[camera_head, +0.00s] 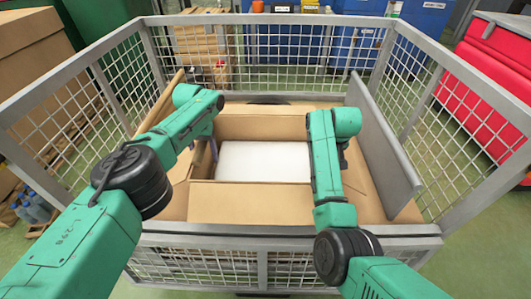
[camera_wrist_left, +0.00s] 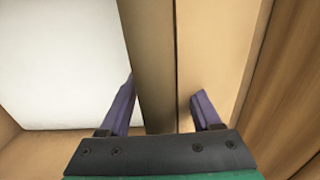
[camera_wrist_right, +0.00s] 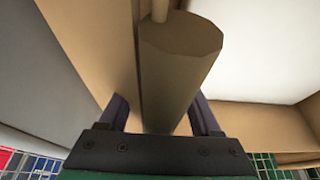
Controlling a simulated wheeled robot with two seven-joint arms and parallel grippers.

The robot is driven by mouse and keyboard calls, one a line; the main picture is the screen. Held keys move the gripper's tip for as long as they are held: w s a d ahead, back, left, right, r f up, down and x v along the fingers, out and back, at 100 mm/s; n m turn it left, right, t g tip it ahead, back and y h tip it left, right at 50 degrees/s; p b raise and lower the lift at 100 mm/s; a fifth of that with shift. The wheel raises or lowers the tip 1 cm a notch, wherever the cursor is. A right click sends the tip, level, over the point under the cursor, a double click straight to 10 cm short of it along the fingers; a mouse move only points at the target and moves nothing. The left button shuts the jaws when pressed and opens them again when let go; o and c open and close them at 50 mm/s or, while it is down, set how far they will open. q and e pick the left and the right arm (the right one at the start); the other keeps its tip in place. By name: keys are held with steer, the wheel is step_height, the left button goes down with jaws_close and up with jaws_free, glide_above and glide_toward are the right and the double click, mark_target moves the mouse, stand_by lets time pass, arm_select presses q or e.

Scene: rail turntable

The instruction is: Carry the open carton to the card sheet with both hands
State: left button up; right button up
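The open carton (camera_head: 250,200) is brown and stands inside a grey mesh cage, with a white block (camera_head: 264,161) filling its inside. A flat brown surface (camera_head: 370,192) lies around it; I cannot tell whether this is the card sheet. My left gripper (camera_wrist_left: 162,98) is open, its purple fingers on either side of the carton's left wall (camera_wrist_left: 150,60). My right gripper (camera_wrist_right: 161,112) is open, its fingers astride a brown, blunt-ended piece (camera_wrist_right: 180,60) at the carton's right side. In the head view my right arm hides its fingers.
The mesh cage (camera_head: 285,243) has walls on all sides, the front one lower. A grey panel (camera_head: 383,150) leans at the right inside it, and a brown board (camera_head: 160,102) at the left. Outside stand a red container (camera_head: 495,75) and a large brown box (camera_head: 35,60).

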arm_select(q)
steer(key=shift+r, duration=0.1)
step_height(320, 180, up, 12)
steer(key=shift+f, duration=0.1)
arm_select(e)
steer(key=v, duration=1.2)
steer(key=shift+s, duration=0.1)
steer(key=shift+r, duration=0.1)
